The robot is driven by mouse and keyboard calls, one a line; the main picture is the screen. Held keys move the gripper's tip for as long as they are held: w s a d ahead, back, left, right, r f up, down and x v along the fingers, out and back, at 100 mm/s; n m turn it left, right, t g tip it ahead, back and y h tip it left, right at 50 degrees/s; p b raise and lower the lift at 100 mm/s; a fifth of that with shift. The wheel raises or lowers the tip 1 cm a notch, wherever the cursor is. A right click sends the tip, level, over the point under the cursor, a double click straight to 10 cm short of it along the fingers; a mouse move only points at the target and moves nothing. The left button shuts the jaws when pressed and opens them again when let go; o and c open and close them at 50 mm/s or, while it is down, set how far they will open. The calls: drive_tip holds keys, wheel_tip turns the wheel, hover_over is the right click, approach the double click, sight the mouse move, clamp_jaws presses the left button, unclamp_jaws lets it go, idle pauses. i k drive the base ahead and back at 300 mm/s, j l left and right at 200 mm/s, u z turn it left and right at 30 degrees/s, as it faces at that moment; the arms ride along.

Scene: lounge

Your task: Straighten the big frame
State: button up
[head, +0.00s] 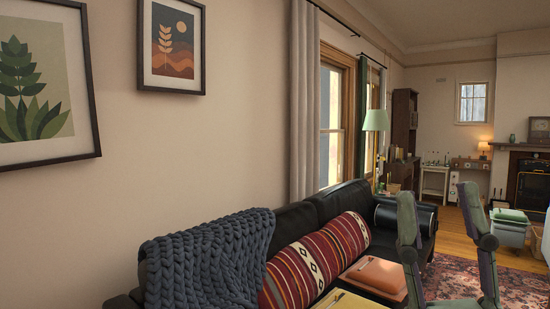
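The big frame (92,85) hangs on the wall at the left of the head view, with its left part cut off. It has a dark border and a green leafy plant print. It hangs tilted: its right side leans, with the top further left than the bottom, and its lower edge rises to the right. My gripper (437,195) shows at the lower right as two grey-green fingers, apart and pointing up, with nothing between them. It is well to the right of the big frame and not touching it.
A smaller dark frame (200,50) with an orange landscape hangs upright beside the big frame. Below stands a black sofa (295,222) with a knitted blue throw (205,262), a striped red cushion (318,262) and books. A floor lamp (375,120) stands beyond. Wall between the frames and sofa is bare.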

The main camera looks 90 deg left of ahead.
sight(48, 116)
drive_tip(key=u, duration=3.1)
drive_tip(key=i+j+u, duration=0.1)
drive_tip(key=i+u, duration=0.2)
drive_tip(key=u, duration=0.2)
drive_tip(key=i+u, duration=0.3)
drive_tip(key=u, duration=0.2)
drive_tip(key=i+l, duration=0.1)
drive_tip(key=i, duration=0.15)
